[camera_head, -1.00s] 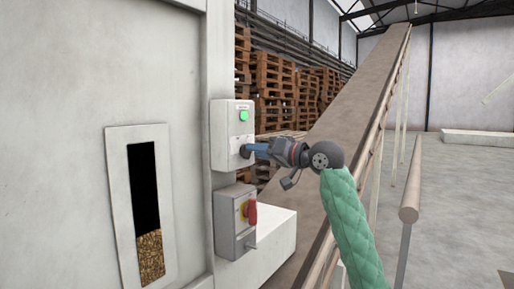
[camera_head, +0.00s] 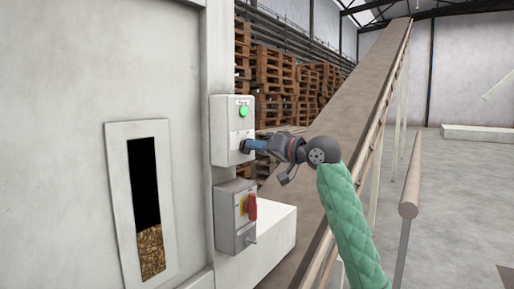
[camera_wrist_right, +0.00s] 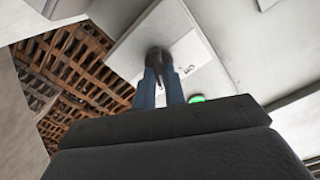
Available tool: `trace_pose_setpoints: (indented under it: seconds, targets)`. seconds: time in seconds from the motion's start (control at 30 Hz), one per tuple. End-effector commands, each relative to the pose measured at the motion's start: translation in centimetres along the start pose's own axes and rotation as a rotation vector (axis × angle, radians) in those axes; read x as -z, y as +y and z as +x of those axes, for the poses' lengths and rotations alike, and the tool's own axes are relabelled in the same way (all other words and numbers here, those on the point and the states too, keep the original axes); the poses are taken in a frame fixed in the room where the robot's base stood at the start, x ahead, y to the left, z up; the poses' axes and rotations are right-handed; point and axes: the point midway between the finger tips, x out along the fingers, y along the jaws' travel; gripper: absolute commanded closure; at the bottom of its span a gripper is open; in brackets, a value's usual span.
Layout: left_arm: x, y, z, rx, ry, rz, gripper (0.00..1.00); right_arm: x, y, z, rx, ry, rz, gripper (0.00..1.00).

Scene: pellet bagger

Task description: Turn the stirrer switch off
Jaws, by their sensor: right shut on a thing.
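The stirrer switch is a small dark knob on the lower part of a white control box (camera_head: 222,132); in the head view my fingers mostly hide it. In the right wrist view the dark knob (camera_wrist_right: 158,58) sits between my blue fingertips, beside a printed label that looks like "ON" or "Off". A green lamp (camera_head: 243,111) shows lit above it; it also shows in the right wrist view (camera_wrist_right: 197,99). My right gripper (camera_head: 248,146) is shut on the knob, its fingers pointing left at the box face. My left gripper is in neither view.
A grey box with a red and yellow rotary switch (camera_head: 251,208) is mounted just below. A windowed panel (camera_head: 150,245) showing pellets is at left. A sloping conveyor (camera_head: 345,100) rises behind my arm, with a post and rail (camera_head: 409,195) at right. Pallets (camera_head: 270,75) stand behind.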

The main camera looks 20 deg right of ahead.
Motion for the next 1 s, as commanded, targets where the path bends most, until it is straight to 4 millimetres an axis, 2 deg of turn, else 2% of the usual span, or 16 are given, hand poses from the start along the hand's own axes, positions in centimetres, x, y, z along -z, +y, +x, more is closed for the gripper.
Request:
trace_pose_setpoints:
  seconds: [0.17,0.3,0.7,1.0]
  targets:
    - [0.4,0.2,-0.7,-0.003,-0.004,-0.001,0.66,0.0,0.1,-0.1,-0.003,0.001,-0.084,1.0]
    - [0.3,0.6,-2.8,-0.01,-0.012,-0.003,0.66,-0.1,0.1,-0.1,-0.004,0.0,-0.189,1.0]
    - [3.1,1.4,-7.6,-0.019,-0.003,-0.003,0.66,-0.1,-0.1,-0.1,-0.003,0.0,-0.564,1.0]
    - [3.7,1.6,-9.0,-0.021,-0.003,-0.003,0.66,-0.1,-0.2,-0.1,-0.004,-0.001,-0.816,1.0]
